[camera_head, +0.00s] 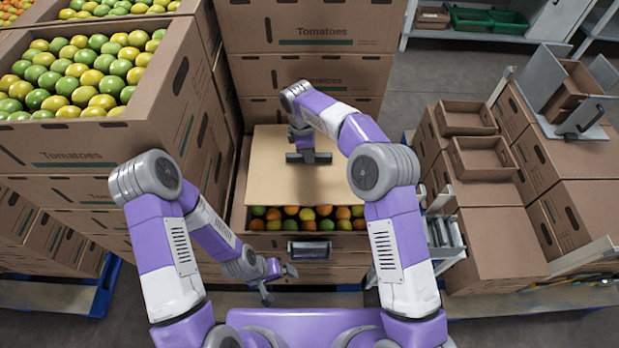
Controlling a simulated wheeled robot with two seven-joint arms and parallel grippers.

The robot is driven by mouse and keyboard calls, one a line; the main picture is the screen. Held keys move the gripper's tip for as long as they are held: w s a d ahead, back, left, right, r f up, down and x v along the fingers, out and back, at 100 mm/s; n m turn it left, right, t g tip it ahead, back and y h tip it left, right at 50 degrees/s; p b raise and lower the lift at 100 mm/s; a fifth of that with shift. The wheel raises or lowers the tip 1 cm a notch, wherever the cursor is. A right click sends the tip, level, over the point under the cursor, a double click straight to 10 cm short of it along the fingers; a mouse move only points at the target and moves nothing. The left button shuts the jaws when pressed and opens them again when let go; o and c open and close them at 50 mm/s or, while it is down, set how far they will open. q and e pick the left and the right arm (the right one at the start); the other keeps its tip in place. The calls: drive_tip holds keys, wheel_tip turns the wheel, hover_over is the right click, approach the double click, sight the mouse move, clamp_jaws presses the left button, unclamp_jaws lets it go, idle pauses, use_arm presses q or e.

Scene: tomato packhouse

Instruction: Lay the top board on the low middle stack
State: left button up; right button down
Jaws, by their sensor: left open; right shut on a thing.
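The pale tan top board (275,192) is over the low middle stack (320,246), covering most of its open top box. A strip of orange, red and green tomatoes shows along the front, uncovered by the board. I cannot tell whether the board rests on the box rim or is held just above it. My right gripper (309,158) is shut on the board, towards its right side. My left gripper (279,283) is open and empty, low in front of the stack and apart from the board.
Tall Tomatoes cartons (312,35) stand behind the low stack. At left, an open carton (75,140) of green and yellow fruit tops a higher stack. At right are small empty trays (482,158) and closed cartons (500,245). Blue pallets (60,295) lie on the floor.

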sight(309, 171)
drive_tip(key=shift+w+f, duration=0.15)
drive_tip(key=shift+f, duration=0.2)
wheel_tip(309, 171, down, 10)
drive_tip(key=shift+r+b, duration=0.25)
drive_tip(key=shift+b, duration=0.2)
drive_tip(key=shift+r, duration=0.1)
drive_tip(key=c, duration=1.4)
unclamp_jaws()
drive_tip(key=shift+f, duration=0.2)
drive_tip(key=o, duration=0.4)
